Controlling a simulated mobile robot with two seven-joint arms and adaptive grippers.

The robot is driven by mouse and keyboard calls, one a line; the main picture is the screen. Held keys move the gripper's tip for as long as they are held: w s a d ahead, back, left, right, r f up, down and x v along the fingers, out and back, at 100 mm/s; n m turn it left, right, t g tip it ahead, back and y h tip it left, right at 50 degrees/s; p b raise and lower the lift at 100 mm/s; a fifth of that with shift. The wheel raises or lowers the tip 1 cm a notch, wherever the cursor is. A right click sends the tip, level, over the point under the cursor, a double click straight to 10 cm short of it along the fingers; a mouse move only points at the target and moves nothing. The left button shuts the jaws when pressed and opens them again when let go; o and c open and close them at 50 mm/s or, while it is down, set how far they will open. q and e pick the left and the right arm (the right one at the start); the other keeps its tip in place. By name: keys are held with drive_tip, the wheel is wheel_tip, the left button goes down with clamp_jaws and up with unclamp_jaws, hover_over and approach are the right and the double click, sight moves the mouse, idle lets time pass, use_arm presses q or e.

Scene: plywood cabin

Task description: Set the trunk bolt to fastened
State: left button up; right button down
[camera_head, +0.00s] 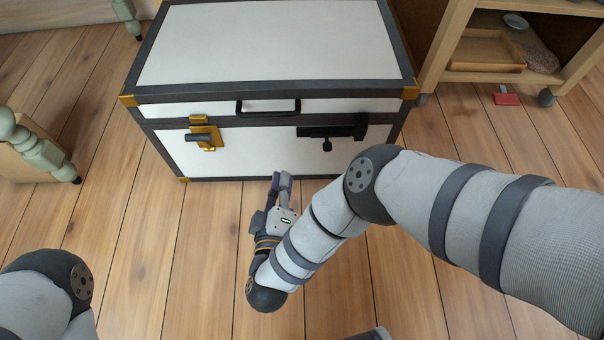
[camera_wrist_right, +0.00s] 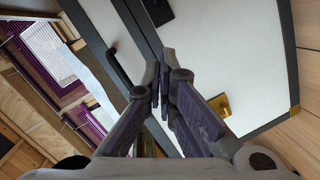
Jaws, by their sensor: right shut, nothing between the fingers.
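The white trunk (camera_head: 265,45) with dark edging and brass corners stands on the floor, lid closed. The black bolt (camera_head: 340,131) lies horizontally on the right of its front face, with a knob hanging below it and a bigger block at its right end. I cannot tell whether the bolt is fastened. My right gripper (camera_head: 282,177) is shut and empty, low in front of the trunk, left of and below the bolt knob, apart from the bolt. It also shows in the right wrist view (camera_wrist_right: 162,85), pointing towards the trunk front. My left gripper is out of view.
A brass latch (camera_head: 204,136) with a dark lever is on the trunk's left front, and a black handle (camera_head: 268,106) is at the middle of the lid's front edge. A wooden shelf (camera_head: 490,75) stands to the right. Bare plank floor (camera_head: 150,240) lies in front.

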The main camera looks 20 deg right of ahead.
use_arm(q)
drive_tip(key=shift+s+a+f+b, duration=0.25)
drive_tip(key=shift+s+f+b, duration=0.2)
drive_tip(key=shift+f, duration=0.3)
use_arm(e)
drive_tip(key=shift+w+d+f+h, duration=0.15)
drive_tip(key=shift+d+h, duration=0.1)
drive_tip(key=shift+h, duration=0.3)
drive_tip(key=shift+w+d+r+h, duration=0.1)
drive_tip(key=shift+w+d+h, duration=0.1)
drive_tip(key=shift+h, duration=0.35)
use_arm(q)
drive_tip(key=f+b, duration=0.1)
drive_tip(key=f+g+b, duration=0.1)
drive_tip(key=b, duration=0.1)
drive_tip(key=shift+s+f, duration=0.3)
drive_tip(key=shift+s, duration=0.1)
use_arm(e)
drive_tip(key=w+d+f, duration=0.2)
drive_tip(key=w+d, duration=0.5)
drive_tip(key=d, duration=0.1)
drive_tip(key=shift+w+d+f, duration=0.2)
drive_tip(key=shift+w+f, duration=0.05)
drive_tip(key=shift+f, duration=0.05)
